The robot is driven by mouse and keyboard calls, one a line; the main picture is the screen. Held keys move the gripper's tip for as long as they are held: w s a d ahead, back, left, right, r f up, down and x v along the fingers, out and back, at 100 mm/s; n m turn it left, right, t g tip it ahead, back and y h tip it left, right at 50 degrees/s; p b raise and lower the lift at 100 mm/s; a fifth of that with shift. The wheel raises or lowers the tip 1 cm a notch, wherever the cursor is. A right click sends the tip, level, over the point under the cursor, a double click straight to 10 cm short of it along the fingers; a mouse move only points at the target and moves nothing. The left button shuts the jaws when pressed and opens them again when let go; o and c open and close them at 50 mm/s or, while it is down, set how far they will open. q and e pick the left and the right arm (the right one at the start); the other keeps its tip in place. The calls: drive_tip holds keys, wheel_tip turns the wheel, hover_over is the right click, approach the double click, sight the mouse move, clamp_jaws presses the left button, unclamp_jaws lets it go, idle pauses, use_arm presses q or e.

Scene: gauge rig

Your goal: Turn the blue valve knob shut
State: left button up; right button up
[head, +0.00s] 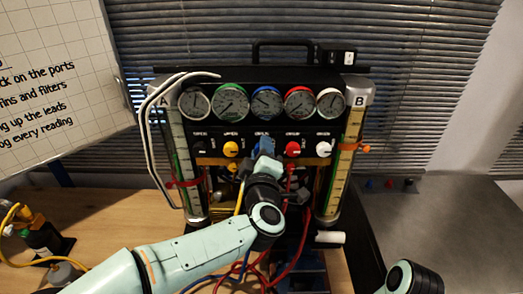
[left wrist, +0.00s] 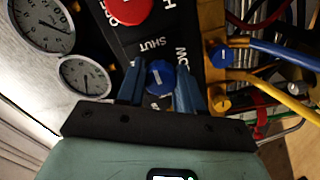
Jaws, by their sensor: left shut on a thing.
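The blue valve knob (left wrist: 160,76) sits on the black panel, in the row of coloured knobs under the gauges. In the left wrist view it lies between the two blue fingers of my left gripper (left wrist: 158,84), which is shut on it. A pale mark shows on the knob, and the printed word SHUT is beside it. In the head view my left gripper (head: 265,153) reaches the middle of the panel and covers most of the knob. My right gripper is out of view; only a part of my right arm shows at the bottom right.
The yellow knob (head: 231,149) and red knob (head: 292,149) flank the gripper closely. Several round gauges (head: 266,102) sit above. Red, blue and yellow leads (head: 283,250) hang below.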

use_arm(q)
drive_tip(key=o, duration=1)
drive_tip(key=shift+o, duration=0.2)
drive_tip(key=s+b, duration=0.3)
drive_tip(key=s, duration=1)
drive_tip(key=shift+s, duration=0.25)
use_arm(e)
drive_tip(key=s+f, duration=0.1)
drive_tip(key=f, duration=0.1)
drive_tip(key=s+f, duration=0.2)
